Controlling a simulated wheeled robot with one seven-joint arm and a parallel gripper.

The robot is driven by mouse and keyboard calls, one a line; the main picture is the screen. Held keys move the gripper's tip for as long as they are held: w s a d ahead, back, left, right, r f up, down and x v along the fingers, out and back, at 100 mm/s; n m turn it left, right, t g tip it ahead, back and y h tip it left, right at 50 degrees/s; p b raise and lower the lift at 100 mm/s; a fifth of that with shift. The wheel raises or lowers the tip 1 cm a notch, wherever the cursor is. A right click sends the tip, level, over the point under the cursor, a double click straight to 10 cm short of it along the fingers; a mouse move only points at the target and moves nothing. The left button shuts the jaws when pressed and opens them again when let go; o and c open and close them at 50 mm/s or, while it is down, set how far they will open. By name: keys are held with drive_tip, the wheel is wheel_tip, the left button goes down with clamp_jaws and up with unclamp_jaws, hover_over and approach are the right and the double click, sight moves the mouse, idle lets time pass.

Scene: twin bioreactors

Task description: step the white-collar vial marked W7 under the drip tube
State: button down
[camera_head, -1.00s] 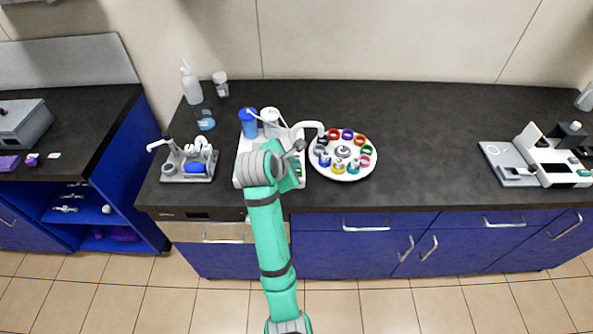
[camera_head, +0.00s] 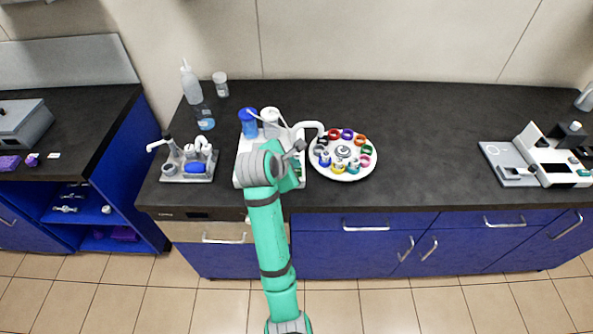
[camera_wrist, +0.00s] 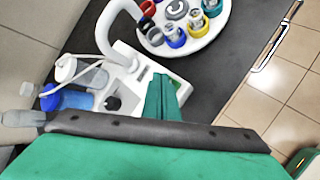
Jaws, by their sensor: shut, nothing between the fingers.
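A round white carousel (camera_head: 352,177) holds a ring of vials with coloured collars; it also shows in the wrist view (camera_wrist: 206,40). I cannot read W7 or pick out the white collar for certain. The white drip tube (camera_head: 312,125) arches from the bioreactor unit to the carousel's left side; it shows in the wrist view (camera_wrist: 115,14). In the head view my arm hides part of that base.
Blue-lidded (camera_head: 249,122) and white-lidded (camera_head: 270,115) vessels stand on the unit's back. A tool tray (camera_head: 188,178) lies left, with a squeeze bottle (camera_head: 191,86) behind it. A white instrument (camera_head: 540,160) stands far right. The counter between it and the carousel is clear.

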drive_tip(key=shift+f, duration=0.15)
drive_tip(key=shift+f, duration=0.25)
drive_tip(key=shift+f, duration=0.4)
idle(0.9)
drive_tip(key=shift+r, duration=3.35)
